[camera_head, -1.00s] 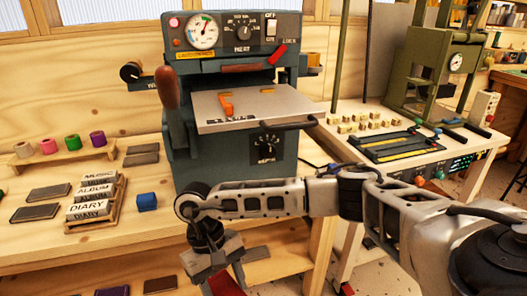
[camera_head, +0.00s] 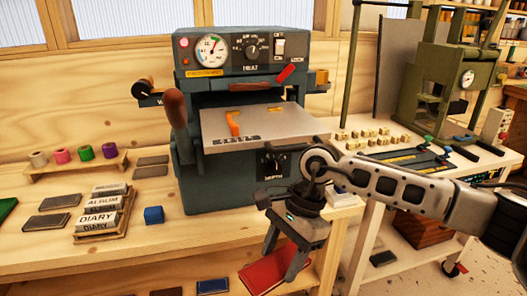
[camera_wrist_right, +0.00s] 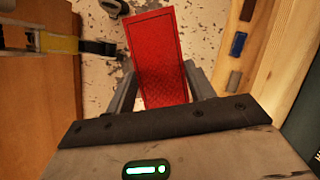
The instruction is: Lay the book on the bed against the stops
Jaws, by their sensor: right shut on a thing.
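The red book (camera_head: 262,274) hangs flat-sided between the fingers of my right gripper (camera_head: 280,265), in front of the bench's front edge. In the right wrist view the red book (camera_wrist_right: 155,50) sits between the two fingers and sticks out past them. The bed is the grey metal plate (camera_head: 290,121) of the blue-grey press, above and behind the gripper. Two small yellow stops (camera_head: 240,110) lie toward its back, and an orange piece (camera_head: 233,123) stands on its left part. The book is apart from the bed. My left gripper is out of view.
The press (camera_head: 240,62) has a brown-handled lever (camera_head: 174,110) at its left. A type tray (camera_head: 102,212), a blue block (camera_head: 154,215) and foil rolls (camera_head: 83,153) are on the bench to the left. A side table with a green press (camera_head: 440,85) stands at right.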

